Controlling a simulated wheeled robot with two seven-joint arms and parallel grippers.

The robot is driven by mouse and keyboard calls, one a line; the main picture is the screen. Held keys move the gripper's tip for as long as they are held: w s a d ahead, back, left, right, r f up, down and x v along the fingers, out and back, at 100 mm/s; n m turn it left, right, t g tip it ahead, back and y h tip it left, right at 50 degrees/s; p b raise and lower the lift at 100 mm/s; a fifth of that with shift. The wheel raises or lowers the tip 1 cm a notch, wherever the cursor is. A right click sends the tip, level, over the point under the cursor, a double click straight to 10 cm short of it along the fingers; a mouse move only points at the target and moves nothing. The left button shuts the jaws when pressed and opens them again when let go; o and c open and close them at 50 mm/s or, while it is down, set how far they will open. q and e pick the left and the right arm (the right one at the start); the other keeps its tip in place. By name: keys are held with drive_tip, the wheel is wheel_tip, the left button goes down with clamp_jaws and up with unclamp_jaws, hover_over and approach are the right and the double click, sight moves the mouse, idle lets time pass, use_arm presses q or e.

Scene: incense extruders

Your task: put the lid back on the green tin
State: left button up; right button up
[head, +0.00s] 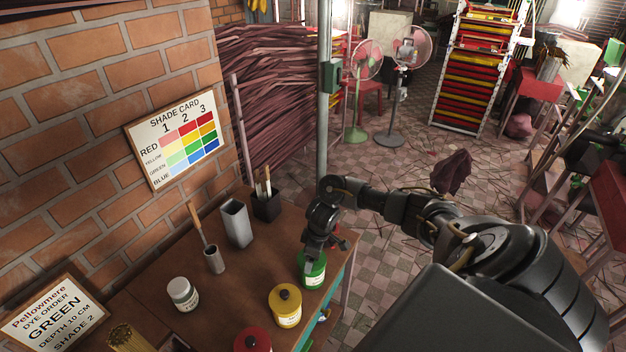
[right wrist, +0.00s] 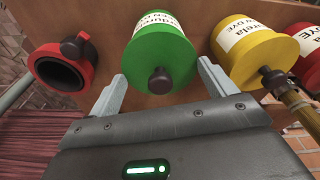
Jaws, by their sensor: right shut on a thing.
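The green tin (head: 313,274) stands on the wooden bench near its right edge, with a label on its side. My right gripper (head: 314,252) is over its top. In the right wrist view my right gripper (right wrist: 162,78) has one finger on each side of the green lid (right wrist: 150,62), which has a dark knob (right wrist: 160,82), and is shut on it. The lid lines up with the labelled body of the green tin (right wrist: 154,20). I see no clear gap between them, but cannot tell if it is seated. My left gripper is not in view.
A yellow tin (head: 286,304) and a red tin (head: 252,340) stand in front. A red-rimmed dark opening (right wrist: 62,68) is close beside the green tin.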

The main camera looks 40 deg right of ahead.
drive_tip(key=shift+p, duration=0.4)
idle(0.6)
drive_tip(key=o, duration=0.9)
drive_tip(key=shift+c, duration=0.2)
wheel_tip(320, 180, up, 3)
drive_tip(key=p, duration=0.3)
drive_tip(key=shift+f, duration=0.1)
drive_tip(key=shift+r, duration=2.1)
